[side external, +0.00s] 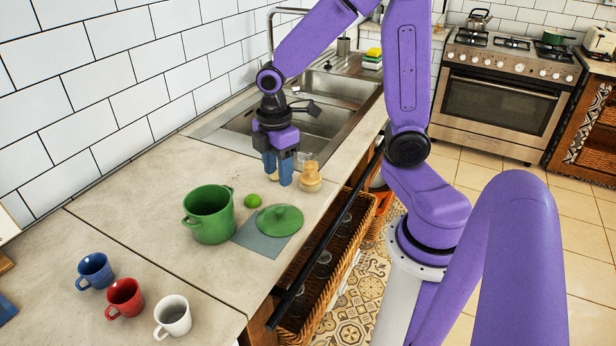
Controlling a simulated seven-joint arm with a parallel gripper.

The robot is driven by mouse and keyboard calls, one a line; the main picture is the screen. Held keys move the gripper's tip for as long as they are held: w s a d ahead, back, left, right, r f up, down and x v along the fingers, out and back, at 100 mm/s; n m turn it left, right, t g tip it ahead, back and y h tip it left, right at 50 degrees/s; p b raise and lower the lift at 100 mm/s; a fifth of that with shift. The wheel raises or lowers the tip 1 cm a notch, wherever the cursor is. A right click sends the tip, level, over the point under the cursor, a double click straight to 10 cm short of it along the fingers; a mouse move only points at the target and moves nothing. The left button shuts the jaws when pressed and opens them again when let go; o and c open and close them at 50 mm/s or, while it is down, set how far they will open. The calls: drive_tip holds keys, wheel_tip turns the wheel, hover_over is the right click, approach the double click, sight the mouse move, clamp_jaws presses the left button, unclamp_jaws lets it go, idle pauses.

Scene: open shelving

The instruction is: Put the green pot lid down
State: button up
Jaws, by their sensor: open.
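The green pot lid (280,220) lies knob up on the counter, partly over a grey-blue square mat (256,239). The green pot (209,214) stands open just left of the lid, with its handles at the sides. My gripper (278,177) points down above and behind the lid, near the sink. Its blue fingers are apart, and the lid is clear of them. I cannot tell whether the fingertips touch the counter.
A lime (252,201) sits between pot and gripper. A tan jar-like object (310,178) stands close right of my fingers. Blue (95,270), red (124,297) and white (173,315) mugs stand at the front left. The sink (310,125) lies behind.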

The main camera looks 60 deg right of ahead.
drive_tip(key=s+a+r, duration=0.2)
drive_tip(key=s+a, duration=0.1)
drive_tip(key=s, duration=0.5)
drive_tip(key=s+a+r, duration=0.2)
drive_tip(key=s+a, duration=0.1)
drive_tip(key=s, duration=0.6)
drive_tip(key=shift+m, duration=0.4)
